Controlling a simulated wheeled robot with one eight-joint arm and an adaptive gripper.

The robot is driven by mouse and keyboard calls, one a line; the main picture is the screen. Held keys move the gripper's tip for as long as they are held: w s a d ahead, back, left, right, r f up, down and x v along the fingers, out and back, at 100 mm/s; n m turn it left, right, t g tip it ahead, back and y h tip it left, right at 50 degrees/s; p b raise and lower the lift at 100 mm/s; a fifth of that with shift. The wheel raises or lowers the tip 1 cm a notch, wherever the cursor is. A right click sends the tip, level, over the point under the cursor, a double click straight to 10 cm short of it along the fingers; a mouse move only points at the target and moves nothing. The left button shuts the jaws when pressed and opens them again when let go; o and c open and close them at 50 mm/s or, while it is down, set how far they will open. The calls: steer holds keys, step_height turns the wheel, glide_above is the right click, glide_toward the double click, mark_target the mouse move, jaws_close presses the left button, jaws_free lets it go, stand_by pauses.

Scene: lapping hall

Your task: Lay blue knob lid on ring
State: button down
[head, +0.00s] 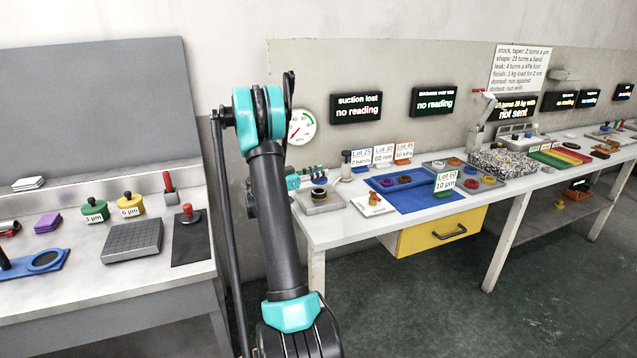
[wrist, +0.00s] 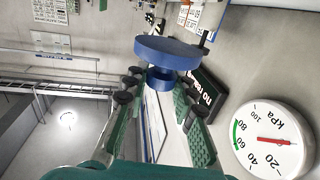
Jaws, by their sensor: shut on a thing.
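In the wrist view the blue knob lid (wrist: 174,52) is a wide round disc with a short knob. My gripper (wrist: 158,86) is shut on the knob, and the disc stands out beyond the fingertips. In the head view my gripper (head: 304,172) is small and partly behind my arm, near the left end of the right-hand bench; I cannot make out the lid there. A dark ring (head: 319,195) sits on a grey plate (head: 329,206) just below the gripper in the picture. Whether this is the task's ring I cannot tell.
A gauge (head: 302,128) and dark displays hang on the wall behind. A left bench (head: 75,287) holds weights and blocks.

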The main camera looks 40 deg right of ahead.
mark_target(319, 181)
steer(key=shift+f, duration=2)
steer(key=c, duration=1.3)
jaws_free()
steer(key=shift+f, duration=0.1)
steer(key=shift+o, duration=0.2)
